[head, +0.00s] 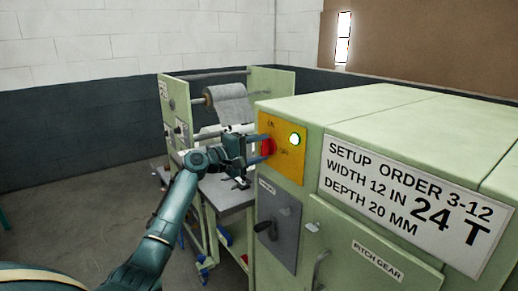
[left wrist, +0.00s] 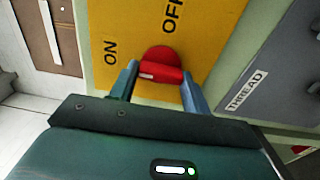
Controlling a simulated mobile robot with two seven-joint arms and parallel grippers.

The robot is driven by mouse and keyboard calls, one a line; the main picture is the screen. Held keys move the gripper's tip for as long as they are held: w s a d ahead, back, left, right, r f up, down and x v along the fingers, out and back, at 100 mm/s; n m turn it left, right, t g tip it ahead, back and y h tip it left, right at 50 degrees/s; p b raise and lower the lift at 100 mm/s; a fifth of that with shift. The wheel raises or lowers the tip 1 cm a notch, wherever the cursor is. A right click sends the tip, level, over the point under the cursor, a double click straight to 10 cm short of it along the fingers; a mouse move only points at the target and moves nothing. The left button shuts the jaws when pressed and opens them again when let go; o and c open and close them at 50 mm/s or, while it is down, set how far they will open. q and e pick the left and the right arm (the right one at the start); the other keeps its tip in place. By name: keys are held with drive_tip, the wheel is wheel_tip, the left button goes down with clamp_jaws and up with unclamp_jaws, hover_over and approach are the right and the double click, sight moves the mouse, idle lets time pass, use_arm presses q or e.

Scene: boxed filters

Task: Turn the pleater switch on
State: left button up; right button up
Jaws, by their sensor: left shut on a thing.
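The red rotary switch (head: 267,147) sits on a yellow panel (head: 293,167) on the green machine. In the left wrist view the red switch (left wrist: 168,62) has its handle lying sideways, and a white mark at its left end, on the side of the ON label (left wrist: 110,52). The OFF label (left wrist: 173,14) is above it. My left gripper (head: 260,149) reaches the switch from the left. In the left wrist view its two fingers (left wrist: 158,87) are on either side of the handle, shut on it. A round lamp (head: 295,139) beside the switch is lit, with a green rim.
A grey panel with a black handle (head: 267,230) is below the yellow one. A white setup sign (head: 400,205) and a metal door handle (head: 319,268) are to the right. A roll of grey material (head: 228,103) hangs behind, over a grey worktable (head: 228,192). Open floor lies left.

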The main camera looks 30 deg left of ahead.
use_arm(q)
drive_tip(key=o, duration=1)
drive_tip(key=shift+s, duration=0.15)
drive_tip(key=b+v, duration=0.3)
drive_tip(key=v, duration=1)
drive_tip(key=shift+f, duration=0.1)
